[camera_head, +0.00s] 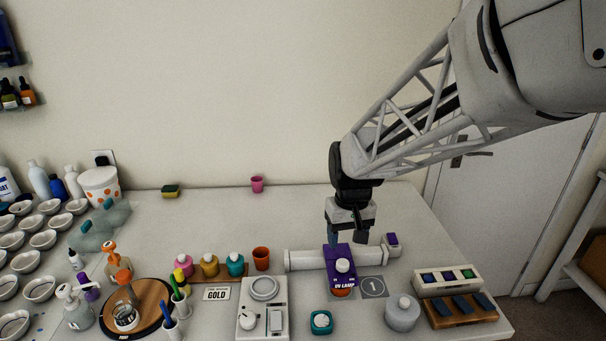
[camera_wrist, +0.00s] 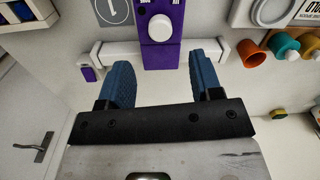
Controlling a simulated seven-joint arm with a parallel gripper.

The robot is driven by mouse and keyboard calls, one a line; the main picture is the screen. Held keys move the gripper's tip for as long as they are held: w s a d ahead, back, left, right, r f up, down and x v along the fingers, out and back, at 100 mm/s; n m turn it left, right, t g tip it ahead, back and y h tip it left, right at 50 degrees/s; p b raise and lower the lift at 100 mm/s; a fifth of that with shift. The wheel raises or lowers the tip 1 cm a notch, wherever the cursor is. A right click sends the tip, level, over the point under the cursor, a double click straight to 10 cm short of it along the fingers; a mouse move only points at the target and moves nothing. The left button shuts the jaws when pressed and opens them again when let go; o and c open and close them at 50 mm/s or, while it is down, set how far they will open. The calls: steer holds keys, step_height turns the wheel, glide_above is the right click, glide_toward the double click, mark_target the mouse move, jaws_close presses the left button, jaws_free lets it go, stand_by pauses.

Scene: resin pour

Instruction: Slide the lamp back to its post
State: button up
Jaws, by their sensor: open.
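The purple lamp (camera_head: 340,262), labelled UV LAMP and with a white knob, sits across a white rail (camera_head: 305,259). In the wrist view the lamp (camera_wrist: 160,35) is at the top centre, and the rail (camera_wrist: 120,54) runs behind it. A small white block with a purple face (camera_head: 392,240) stands near the rail's right end; I cannot tell whether it is the post. My gripper (camera_head: 347,240) is above the lamp's back end, fingers pointing down. In the wrist view its two blue fingers (camera_wrist: 161,62) are wide apart with nothing between them.
An orange item (camera_head: 341,292) shows under the lamp's front. A grey mat marked 1 (camera_head: 373,287) lies to its right. A white scale (camera_head: 263,307), an orange cup (camera_head: 261,258), a lidded grey jar (camera_head: 402,313) and a wooden tray (camera_head: 461,314) stand around.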

mark_target(343, 263)
stand_by(0.3)
steer(key=shift+a+f, duration=0.1)
steer(key=shift+f, duration=3.8)
steer(key=shift+c, duration=0.3)
jaws_close()
